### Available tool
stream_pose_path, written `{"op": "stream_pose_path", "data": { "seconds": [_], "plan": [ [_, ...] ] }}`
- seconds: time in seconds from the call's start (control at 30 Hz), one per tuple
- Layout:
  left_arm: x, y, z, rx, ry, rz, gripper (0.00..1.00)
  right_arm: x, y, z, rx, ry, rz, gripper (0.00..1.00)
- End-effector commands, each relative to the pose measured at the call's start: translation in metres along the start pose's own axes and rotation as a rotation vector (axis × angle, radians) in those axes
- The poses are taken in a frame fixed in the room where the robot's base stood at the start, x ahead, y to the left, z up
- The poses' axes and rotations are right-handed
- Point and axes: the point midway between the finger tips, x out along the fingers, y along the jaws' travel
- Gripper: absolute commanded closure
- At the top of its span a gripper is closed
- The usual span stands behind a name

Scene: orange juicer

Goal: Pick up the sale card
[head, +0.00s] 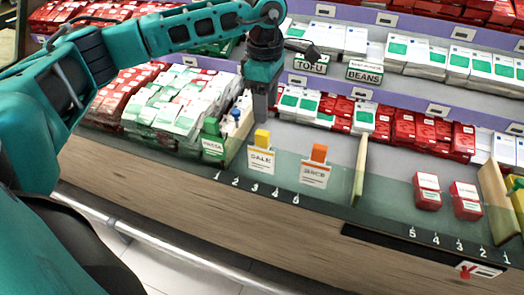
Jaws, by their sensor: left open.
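The sale card (262,160) is a small white card with dark lettering and a yellow block on top. It stands upright on the shelf's front ledge, left of centre. My left gripper (264,116) points down just above and behind the yellow block in the picture. It is open and holds nothing; the gap between its fingers is hard to see from this angle. A similar card with an orange block (315,173) stands to the right of the sale card. My right gripper cannot be made out.
A green PASTA sign (213,147) and a divider stand close left of the sale card. A wooden divider (360,170) stands right of the orange-topped card. Red boxes (428,190) stand farther right. TOFU (310,65) and BEANS (365,73) signs are on the shelf above.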

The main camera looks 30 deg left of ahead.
Motion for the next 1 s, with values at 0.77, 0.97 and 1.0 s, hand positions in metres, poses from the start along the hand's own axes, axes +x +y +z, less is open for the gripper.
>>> {"op": "stream_pose_path", "data": {
  "seconds": [0.77, 0.97, 1.0],
  "plan": [
    [0.102, 0.003, -0.010, -0.002, 0.022, 0.003, 0.45, 0.011, -0.001, 0.019, 0.011, -0.003, 0.000, 0.05],
    [0.124, 0.004, -0.011, -0.002, 0.020, 0.006, 0.45, 0.013, -0.001, 0.023, 0.011, -0.004, 0.000, 0.05],
    [0.125, 0.004, -0.011, -0.002, 0.020, 0.006, 0.45, 0.013, -0.001, 0.023, 0.011, -0.004, 0.001, 0.05]
  ]
}}
